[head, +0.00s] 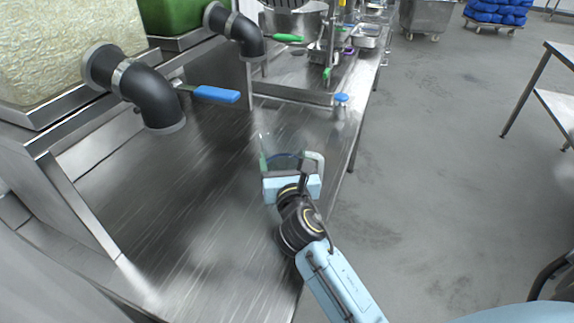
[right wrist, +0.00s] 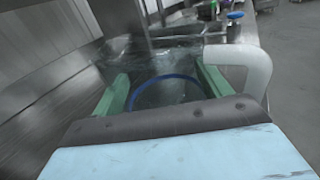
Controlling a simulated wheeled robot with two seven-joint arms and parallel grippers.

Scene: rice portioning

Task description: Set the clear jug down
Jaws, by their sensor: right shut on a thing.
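The clear jug (right wrist: 168,72) is see-through, with a blue ring and a pale handle (right wrist: 243,62) on its right side. In the head view only its faint outline, the blue ring (head: 288,155) and the handle (head: 316,160) show, over the steel counter. My right gripper (head: 285,166) is shut on the jug. In the right wrist view its green fingers (right wrist: 163,92) stand on both sides of the jug's body. I cannot tell whether the jug's base touches the counter. My left gripper is not in view.
The steel counter (head: 190,220) is bare to the left and in front. Black pipe outlets (head: 150,92) and a blue-handled lever (head: 215,94) overhang it at left. A small blue-topped item (head: 341,100) stands near the right edge. Pans (head: 366,40) and green-handled tools (head: 288,38) lie beyond.

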